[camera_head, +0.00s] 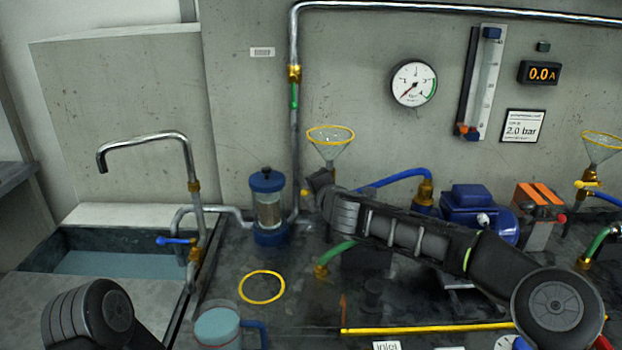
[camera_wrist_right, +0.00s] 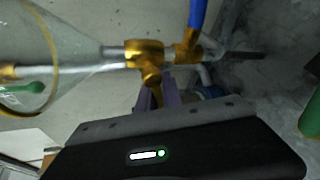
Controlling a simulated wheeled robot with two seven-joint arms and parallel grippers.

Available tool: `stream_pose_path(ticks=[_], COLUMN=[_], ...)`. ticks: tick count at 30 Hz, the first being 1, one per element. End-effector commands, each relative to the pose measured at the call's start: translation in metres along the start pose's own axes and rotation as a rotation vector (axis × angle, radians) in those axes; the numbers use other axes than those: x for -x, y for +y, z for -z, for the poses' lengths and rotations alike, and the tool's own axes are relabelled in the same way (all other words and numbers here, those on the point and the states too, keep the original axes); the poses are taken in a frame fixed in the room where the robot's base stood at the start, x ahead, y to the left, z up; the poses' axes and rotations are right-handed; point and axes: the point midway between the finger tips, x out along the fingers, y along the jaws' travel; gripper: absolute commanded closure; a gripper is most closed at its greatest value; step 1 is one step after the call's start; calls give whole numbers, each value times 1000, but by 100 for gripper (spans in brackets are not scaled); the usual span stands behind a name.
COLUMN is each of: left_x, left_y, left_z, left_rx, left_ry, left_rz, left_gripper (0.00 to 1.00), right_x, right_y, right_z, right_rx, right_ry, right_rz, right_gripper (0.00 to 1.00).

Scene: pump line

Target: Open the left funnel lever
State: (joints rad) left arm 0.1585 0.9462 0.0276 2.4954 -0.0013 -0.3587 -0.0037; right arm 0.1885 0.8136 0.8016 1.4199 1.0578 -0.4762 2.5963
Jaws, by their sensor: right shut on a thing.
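The left funnel (camera_head: 331,138) is clear with a yellow rim and stands in front of the wall. It also shows in the right wrist view (camera_wrist_right: 48,62), beside its brass valve (camera_wrist_right: 145,56). My right gripper (camera_head: 312,186) is at the valve below this funnel, its arm coming from the lower right. In the right wrist view the purple-grey fingers (camera_wrist_right: 157,98) are shut on the yellowish lever (camera_wrist_right: 156,92) of the valve. In the head view the gripper and arm hide most of the valve. Only a link of my left arm shows; its gripper is out of view.
A blue-capped glass filter (camera_head: 268,208) stands close left of my right gripper. A blue hose (camera_head: 398,178) and blue pump (camera_head: 468,205) are behind my right arm. A second funnel (camera_head: 602,147) is far right.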

Motion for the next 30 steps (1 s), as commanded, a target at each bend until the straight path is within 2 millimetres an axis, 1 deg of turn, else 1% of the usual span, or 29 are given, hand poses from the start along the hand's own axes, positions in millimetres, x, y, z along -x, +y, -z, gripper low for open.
stream_pose_path(ticks=[1, 3, 12, 26, 27, 30], left_x=[5, 7, 13, 13, 13, 13], left_y=[2, 3, 5, 5, 5, 5], left_z=[0, 0, 0, 0, 0, 0], left_rx=[0, 0, 0, 0, 0, 0], left_ry=[0, 0, 0, 0, 0, 0], left_rz=[0, 0, 0, 0, 0, 0], left_gripper=[64, 64, 64, 64, 64, 64], right_x=[1, 0, -1, -1, -1, -1], right_y=[1, -1, -9, -11, -11, -11], right_z=[0, 0, -3, -2, -2, -2], right_rx=[31, 74, 194, 212, 212, 211], right_ry=[-6, -15, -42, -45, -45, -45], right_rz=[12, 30, 81, 88, 88, 88], right_gripper=[100, 100, 100, 100, 88, 80])
